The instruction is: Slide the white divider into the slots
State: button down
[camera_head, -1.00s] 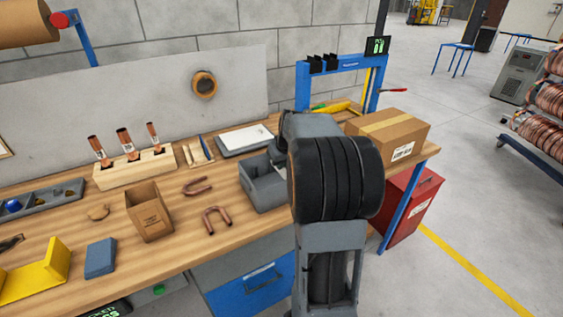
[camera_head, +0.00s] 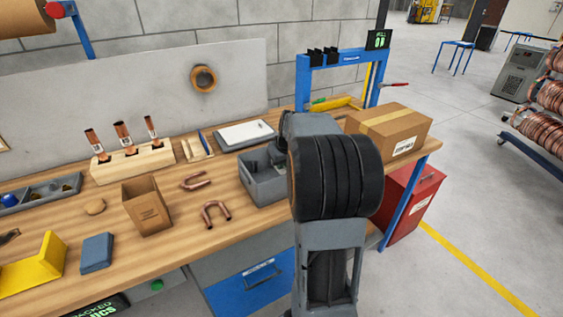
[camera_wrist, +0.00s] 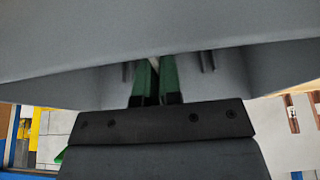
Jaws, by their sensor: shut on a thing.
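The grey bin (camera_head: 262,190) stands on the workbench, left of my arm in the head view. In the wrist view its grey wall (camera_wrist: 60,60) fills most of the picture, with dark slot-like ribs (camera_wrist: 207,61) on its inner face. My gripper (camera_wrist: 155,80) has green fingers close together, inside or right at the bin. It is shut on the white divider (camera_wrist: 154,63), of which only a thin pale edge shows between the fingers. The rest of the divider is hidden, and I cannot tell whether it sits in the slots. My arm hides part of the bin.
A cardboard box (camera_head: 389,134) is right of my arm. A white-topped tray (camera_head: 243,135) lies behind the bin. Bent copper tubes (camera_head: 215,214) and an open brown carton (camera_head: 147,207) are to its left. A blue frame (camera_head: 303,85) stands behind.

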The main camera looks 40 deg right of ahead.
jog(key=shift+f+b, duration=0.85)
jog(key=shift+f, duration=0.25)
jog(key=c, duration=1.2)
grip_release()
jog(key=v, duration=1.4)
jog(key=shift+w+p, duration=0.1)
jog(key=shift+p, duration=0.2)
